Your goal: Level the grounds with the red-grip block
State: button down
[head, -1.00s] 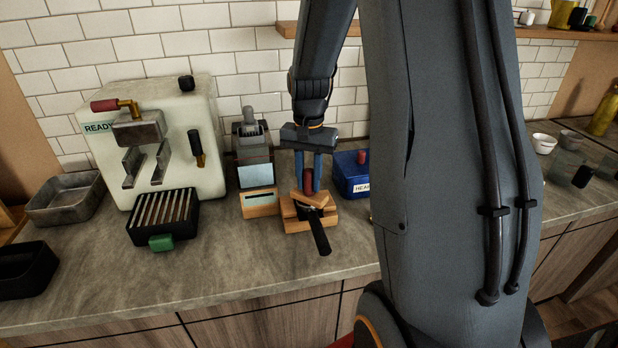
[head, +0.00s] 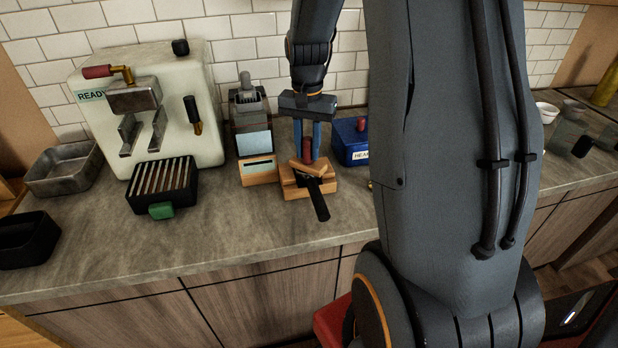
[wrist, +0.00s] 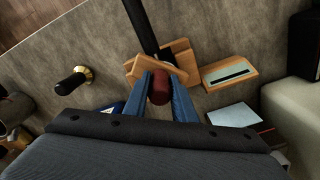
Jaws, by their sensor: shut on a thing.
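The red-grip block has a dark red grip (wrist: 160,88) and a flat wooden base (head: 309,168). My gripper (head: 307,152) points down with its blue fingers shut on the red grip, one finger on each side in the wrist view (wrist: 159,90). The block's base sits over the portafilter, whose black handle (head: 318,202) points toward the front edge of the counter. The portafilter rests in a wooden stand (head: 290,190). The basket and any grounds are hidden under the block, and I cannot tell whether the block touches them.
A grinder (head: 252,135) with a wooden base stands just left. A blue box (head: 349,150) with a red knob stands just right. The cream espresso machine (head: 195,85) and a slatted black tray (head: 163,188) are further left. The counter front (head: 220,235) is clear.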

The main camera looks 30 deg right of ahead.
jog(key=shift+f, duration=0.2)
jog(key=shift+w, duration=0.1)
jog(key=shift+w+d+r, duration=0.1)
jog(key=shift+w+d, duration=0.15)
jog(key=shift+w, duration=0.45)
jog(key=shift+w+d+r, duration=0.1)
jog(key=shift+w+d, duration=0.1)
jog(key=shift+w, duration=0.45)
jog(key=shift+s, duration=0.1)
jog(key=shift+s+a+f+p, duration=0.1)
jog(key=shift+s+a+p, duration=0.25)
jog(key=shift+s, duration=0.35)
jog(key=shift+s+a+f+p, duration=0.1)
jog(key=shift+s+p, duration=0.3)
jog(key=shift+s, duration=0.25)
jog(key=shift+w+d+r, duration=0.1)
jog(key=shift+w+d, duration=0.15)
jog(key=shift+w, duration=0.5)
jog(key=shift+w+d+r, duration=0.1)
jog(key=shift+w+d, duration=0.1)
jog(key=shift+w, duration=0.5)
